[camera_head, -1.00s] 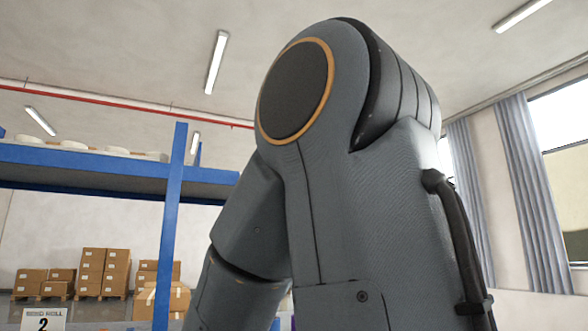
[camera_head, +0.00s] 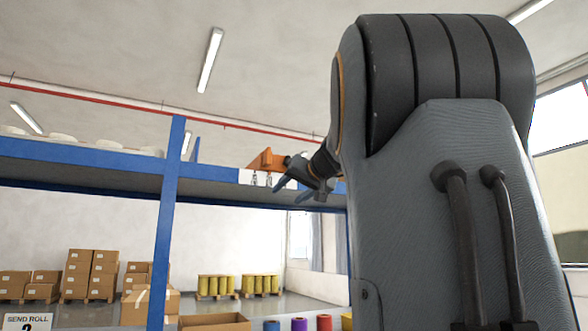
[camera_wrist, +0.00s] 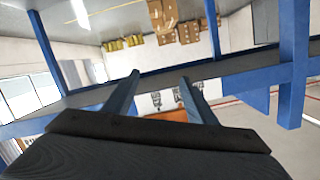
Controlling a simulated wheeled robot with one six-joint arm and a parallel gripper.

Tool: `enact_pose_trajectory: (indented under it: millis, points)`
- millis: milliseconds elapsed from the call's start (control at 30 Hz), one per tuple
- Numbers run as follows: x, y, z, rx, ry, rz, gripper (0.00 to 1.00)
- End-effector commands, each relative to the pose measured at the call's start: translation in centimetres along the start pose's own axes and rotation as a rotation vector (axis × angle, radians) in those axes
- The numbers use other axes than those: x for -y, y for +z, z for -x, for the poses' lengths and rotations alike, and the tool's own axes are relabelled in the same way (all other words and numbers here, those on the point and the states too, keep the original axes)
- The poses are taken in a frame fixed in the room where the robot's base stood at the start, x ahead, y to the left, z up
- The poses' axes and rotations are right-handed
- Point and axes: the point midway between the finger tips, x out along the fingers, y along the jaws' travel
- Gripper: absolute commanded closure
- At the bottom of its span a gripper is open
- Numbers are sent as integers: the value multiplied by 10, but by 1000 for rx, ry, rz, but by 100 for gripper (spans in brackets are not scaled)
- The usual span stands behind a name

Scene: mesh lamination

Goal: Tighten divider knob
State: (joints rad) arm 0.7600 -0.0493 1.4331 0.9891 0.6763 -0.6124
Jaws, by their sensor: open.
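I cannot make out a divider knob in either view. My gripper (camera_head: 291,190) is raised in front of the blue shelf, at the end of my bent arm. In the wrist view my gripper (camera_wrist: 159,79) shows two blue-grey fingers, spread apart with nothing between them. An orange part (camera_head: 265,160) stands on the shelf just left of my gripper, above a white label with dark drawings (camera_head: 262,179). In the tilted wrist view the orange part (camera_wrist: 165,115) and the label (camera_wrist: 157,101) show between the fingers, partly hidden by the gripper body.
The blue shelf frame (camera_head: 165,235) crosses the scene, with an upright at left. White rolls (camera_head: 62,136) lie on top. Cardboard boxes (camera_head: 91,270) and yellow rolls (camera_head: 217,284) stand behind. A "SEND ROLL" sign (camera_head: 27,321) is at lower left. My arm hides much of the right side.

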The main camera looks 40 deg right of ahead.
Motion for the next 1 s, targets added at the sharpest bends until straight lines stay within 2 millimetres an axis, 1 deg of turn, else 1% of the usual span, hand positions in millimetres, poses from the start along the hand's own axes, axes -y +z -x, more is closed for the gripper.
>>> enact_pose_trajectory:
  millis: [33,100,200,233,300,367,700,833,1000]
  points:
    - [0,-34,19,-61,-3,14,48]
    - [4,-67,38,-121,-14,32,48]
    - [8,-94,57,-173,-24,52,48]
    - [10,-100,60,-183,-27,55,48]
    - [12,-106,61,-194,-30,60,48]
    - [12,-110,58,-197,-31,62,48]
    - [15,-119,8,-194,-32,60,48]
    - [15,-121,-4,-195,-31,60,48]
    - [15,-121,-11,-196,-31,60,48]
